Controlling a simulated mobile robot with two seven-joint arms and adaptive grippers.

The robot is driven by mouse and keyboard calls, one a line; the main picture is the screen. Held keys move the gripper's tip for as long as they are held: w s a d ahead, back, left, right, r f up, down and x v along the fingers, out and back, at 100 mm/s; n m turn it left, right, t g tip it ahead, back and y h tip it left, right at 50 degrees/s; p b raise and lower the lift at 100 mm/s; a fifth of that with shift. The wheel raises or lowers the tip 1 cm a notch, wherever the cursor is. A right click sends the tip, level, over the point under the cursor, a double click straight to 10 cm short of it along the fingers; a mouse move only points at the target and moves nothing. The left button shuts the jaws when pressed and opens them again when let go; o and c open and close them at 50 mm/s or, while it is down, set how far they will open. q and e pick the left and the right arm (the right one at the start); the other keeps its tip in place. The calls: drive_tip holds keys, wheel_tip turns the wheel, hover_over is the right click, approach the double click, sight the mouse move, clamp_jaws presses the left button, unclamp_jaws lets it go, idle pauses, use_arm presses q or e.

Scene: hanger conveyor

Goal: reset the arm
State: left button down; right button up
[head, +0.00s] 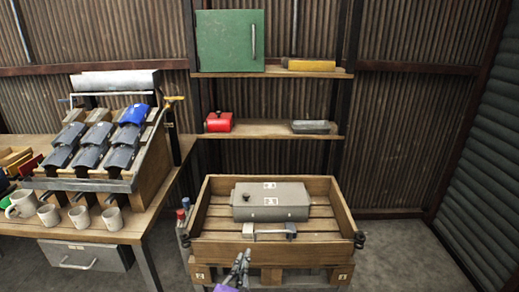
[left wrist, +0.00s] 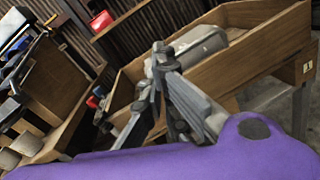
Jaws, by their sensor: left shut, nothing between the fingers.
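My left gripper (head: 243,258) shows at the bottom middle of the head view, in front of the wooden crate (head: 345,222). Its fingers are together with nothing between them. In the left wrist view the gripper (left wrist: 158,52) points up, with the purple part of my arm below it and the crate (left wrist: 265,45) behind it. My right gripper does not show in either view.
A bench (head: 150,218) with mugs and a sloped rack stands at left. Shelves (head: 265,128) hold a red box (head: 219,122). The floor at right is clear.

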use_arm(q)
drive_tip(key=s+a+f+m+g+p, duration=0.3)
drive_tip(key=s+a+m, duration=0.1)
drive_tip(key=s+m, duration=0.6)
drive_tip(key=s+a+f+m+g+y+p, duration=0.1)
drive_tip(key=s+a+f+m+g+p, duration=0.2)
drive_tip(key=s+m, duration=0.7)
drive_tip(key=s+a+f+m+g+y+p, duration=0.1)
drive_tip(key=s+a+f+m+g+p, duration=0.2)
drive_tip(key=s+m, duration=0.7)
drive_tip(key=s+a+p, duration=0.2)
drive_tip(key=s+a, duration=0.2)
drive_tip(key=s, duration=0.6)
drive_tip(key=shift+s+f+m, duration=0.35)
drive_tip(key=shift+m, duration=0.05)
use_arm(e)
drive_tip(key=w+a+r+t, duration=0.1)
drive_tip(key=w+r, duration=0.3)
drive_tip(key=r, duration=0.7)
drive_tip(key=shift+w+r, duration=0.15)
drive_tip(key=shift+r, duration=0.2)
